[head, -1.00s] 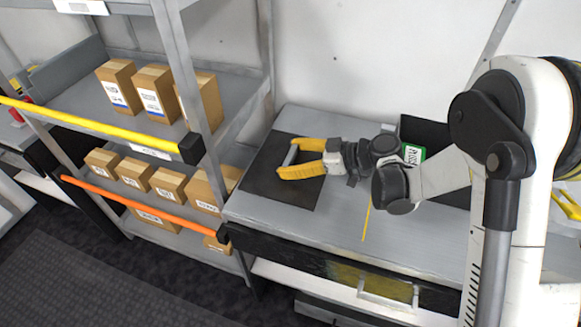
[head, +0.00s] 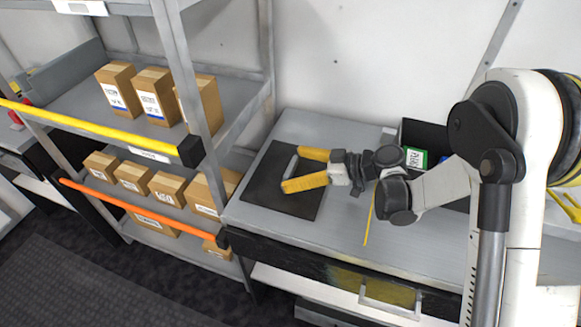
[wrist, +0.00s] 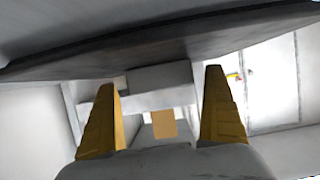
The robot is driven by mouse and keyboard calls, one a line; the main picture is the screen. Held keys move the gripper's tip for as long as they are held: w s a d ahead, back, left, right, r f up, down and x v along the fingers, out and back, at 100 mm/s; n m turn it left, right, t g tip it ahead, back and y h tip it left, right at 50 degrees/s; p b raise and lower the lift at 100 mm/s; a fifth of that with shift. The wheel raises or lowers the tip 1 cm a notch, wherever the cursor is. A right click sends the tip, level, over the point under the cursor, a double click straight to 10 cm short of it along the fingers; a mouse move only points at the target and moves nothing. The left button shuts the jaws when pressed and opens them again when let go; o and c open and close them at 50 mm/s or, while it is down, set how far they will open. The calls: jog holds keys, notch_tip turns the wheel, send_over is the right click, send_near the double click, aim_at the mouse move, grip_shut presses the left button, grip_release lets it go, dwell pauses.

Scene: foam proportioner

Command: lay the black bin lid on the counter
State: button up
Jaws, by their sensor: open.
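The black bin lid (head: 262,190) lies flat on the left part of the grey counter (head: 330,235), with its grey bar handle (head: 291,166) on top. The lid shows as a dark slab (wrist: 230,40) across the top of the wrist view, with the handle (wrist: 160,77) below its edge. My gripper (head: 290,171) is low over the lid, its yellow fingers open on either side of the handle. In the wrist view, gaps show between the handle and both fingers.
A black bin (head: 411,133) with a green-and-white label stands at the back right of the counter, partly hidden by my arm. A shelf rack (head: 205,75) with cardboard boxes (head: 158,95) is close on the left.

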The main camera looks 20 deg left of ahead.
aim_at(316, 168)
jog(key=p+v, duration=0.1)
jog(key=v, duration=0.5)
jog(key=shift+d+r+p, duration=0.15)
jog(key=shift+d+p, duration=0.05)
jog(key=shift+p, duration=0.1)
jog(key=shift+d+r, duration=0.2)
jog(key=shift+r, duration=0.1)
jog(key=s+d+r+m+t+h, duration=0.45)
jog(key=d+r+m+h, duration=0.4)
jog(key=d, duration=0.65)
jog(key=s+d+r+m+t+h, duration=0.1)
jog(key=s+d+r+m+h, duration=0.1)
jog(key=s+d+m, duration=0.2)
jog(key=s+d+r+m+t+h, duration=0.1)
jog(key=s+d+m+h, duration=0.2)
jog(key=s+d+m, duration=0.2)
jog(key=s+d, duration=0.3)
jog(key=d, duration=0.3)
jog(key=shift+s+d+r+t, duration=0.25)
jog(key=shift+d+r+t, duration=0.1)
jog(key=shift+r, duration=0.05)
jog(key=shift+m, duration=0.25)
